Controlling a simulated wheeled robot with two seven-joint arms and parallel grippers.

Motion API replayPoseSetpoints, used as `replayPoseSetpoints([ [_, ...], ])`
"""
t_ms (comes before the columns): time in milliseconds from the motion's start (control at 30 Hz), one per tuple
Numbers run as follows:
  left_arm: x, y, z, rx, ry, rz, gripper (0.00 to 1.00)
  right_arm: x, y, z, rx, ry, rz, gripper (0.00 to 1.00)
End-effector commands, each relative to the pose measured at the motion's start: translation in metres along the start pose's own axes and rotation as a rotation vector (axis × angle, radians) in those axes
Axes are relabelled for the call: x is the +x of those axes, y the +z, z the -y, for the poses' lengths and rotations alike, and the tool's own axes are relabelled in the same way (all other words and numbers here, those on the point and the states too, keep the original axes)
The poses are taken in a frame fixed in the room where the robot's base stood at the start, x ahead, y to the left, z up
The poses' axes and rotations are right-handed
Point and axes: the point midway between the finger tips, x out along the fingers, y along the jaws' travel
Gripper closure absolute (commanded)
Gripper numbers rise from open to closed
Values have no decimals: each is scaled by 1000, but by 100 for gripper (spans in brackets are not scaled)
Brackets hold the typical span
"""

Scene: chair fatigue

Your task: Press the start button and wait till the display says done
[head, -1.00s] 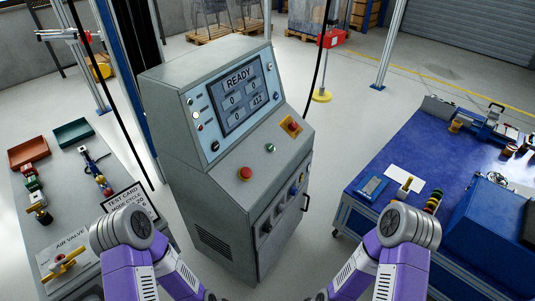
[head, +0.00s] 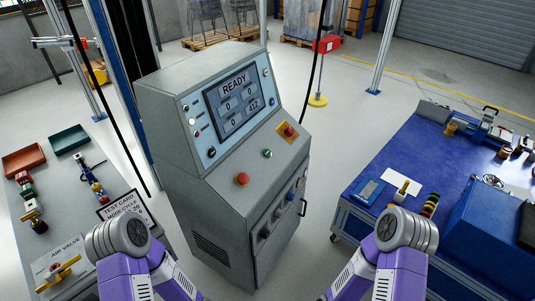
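A grey control cabinet (head: 175,130) stands in the middle of the head view. Its display (head: 233,101) reads READY, with number boxes below, one showing 412. On the sloped panel are a green button (head: 267,153), a red mushroom button (head: 242,180) and another red knob on a yellow plate (head: 287,131). No button carries a label I can read. My two arms come in at the bottom left and bottom right, in front of the cabinet. Both grippers lie out of sight below the frame, so no gripper touches the panel in view.
A grey table (head: 85,215) with fittings, two bins and a test card (head: 122,207) stands at the left. A blue workbench (head: 408,160) with tools and a blue case (head: 490,235) stands at the right. Clear floor lies between cabinet and workbench.

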Motion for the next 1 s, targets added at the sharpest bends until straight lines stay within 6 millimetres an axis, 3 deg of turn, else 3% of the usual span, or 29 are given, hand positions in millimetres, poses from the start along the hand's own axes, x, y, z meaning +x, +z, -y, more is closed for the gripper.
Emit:
replayPoseSetpoints([
  [67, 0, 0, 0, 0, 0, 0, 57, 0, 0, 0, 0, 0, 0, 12],
  [633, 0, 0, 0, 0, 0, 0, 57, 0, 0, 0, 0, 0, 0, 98],
  [1000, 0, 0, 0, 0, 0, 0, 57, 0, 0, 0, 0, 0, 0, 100],
])
